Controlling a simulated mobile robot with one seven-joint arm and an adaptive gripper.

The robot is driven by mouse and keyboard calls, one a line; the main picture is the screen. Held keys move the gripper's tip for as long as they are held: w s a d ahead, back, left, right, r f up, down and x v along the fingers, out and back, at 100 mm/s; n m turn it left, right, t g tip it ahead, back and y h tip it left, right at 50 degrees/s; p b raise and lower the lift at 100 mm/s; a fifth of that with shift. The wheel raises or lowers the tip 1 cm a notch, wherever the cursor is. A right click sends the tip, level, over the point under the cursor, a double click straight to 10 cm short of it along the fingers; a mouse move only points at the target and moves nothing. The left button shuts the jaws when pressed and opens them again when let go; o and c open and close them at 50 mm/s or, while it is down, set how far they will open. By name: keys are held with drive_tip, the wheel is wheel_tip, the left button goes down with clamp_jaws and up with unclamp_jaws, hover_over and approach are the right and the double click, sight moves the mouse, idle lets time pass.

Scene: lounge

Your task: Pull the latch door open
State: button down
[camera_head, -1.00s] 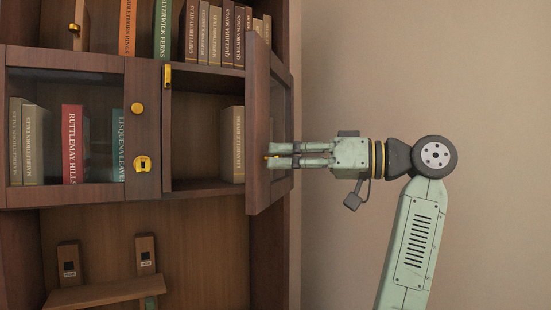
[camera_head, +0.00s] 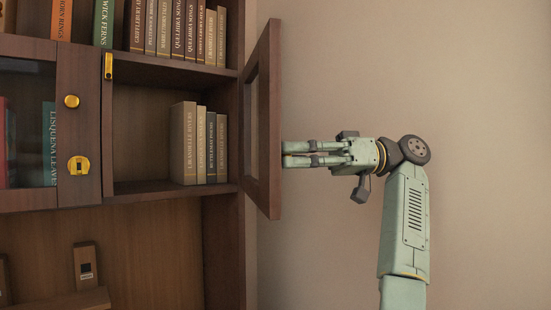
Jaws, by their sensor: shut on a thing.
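The latch door (camera_head: 270,110) is a brown wooden frame with a glass pane. It stands swung out at the right side of the bookcase compartment, seen nearly edge-on. My gripper (camera_head: 292,154) is to the right of the door, with its fingers pointing left and their tips at the door's outer side. The fingers are shut on the door's handle, which is mostly hidden between the fingertips. The compartment (camera_head: 140,130) behind the door is open to view and holds several upright books (camera_head: 198,145).
Left of the opening are a second glass door (camera_head: 25,115), a gold knob (camera_head: 72,101) and a gold lock plate (camera_head: 79,165). A gold fitting (camera_head: 108,66) is on the opening's left edge. Books (camera_head: 175,30) fill the shelf above. The wall (camera_head: 480,90) on the right is bare.

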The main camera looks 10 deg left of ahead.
idle(0.4)
drive_tip(key=c, duration=1.5)
unclamp_jaws()
drive_tip(key=shift+o, duration=0.2)
